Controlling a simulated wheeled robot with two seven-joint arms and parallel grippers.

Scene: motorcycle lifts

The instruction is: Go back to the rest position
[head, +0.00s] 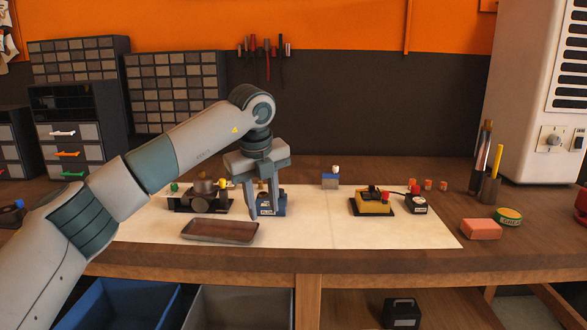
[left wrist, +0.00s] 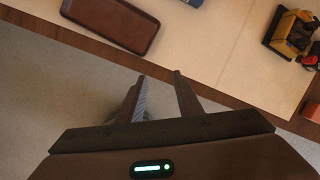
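My left gripper (head: 266,211) hangs fingers-down over the front part of the pale mat on the workbench. Its two fingers are apart with nothing between them, as the left wrist view also shows (left wrist: 160,77). In the head view it overlaps a small blue block-like object (head: 271,207). A dark-rimmed brown tray (head: 220,230) lies just left of and in front of the fingers; it also shows in the left wrist view (left wrist: 112,22). My left arm reaches in from the left. My right gripper is in neither view.
The pale mat (head: 330,232) holds a dark device (head: 203,199) at left, a blue-and-white block (head: 330,180) at back and a yellow device (head: 373,203) at right. A red block (head: 481,229) and green tin (head: 508,216) lie farther right. Bins (head: 115,303) stand below.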

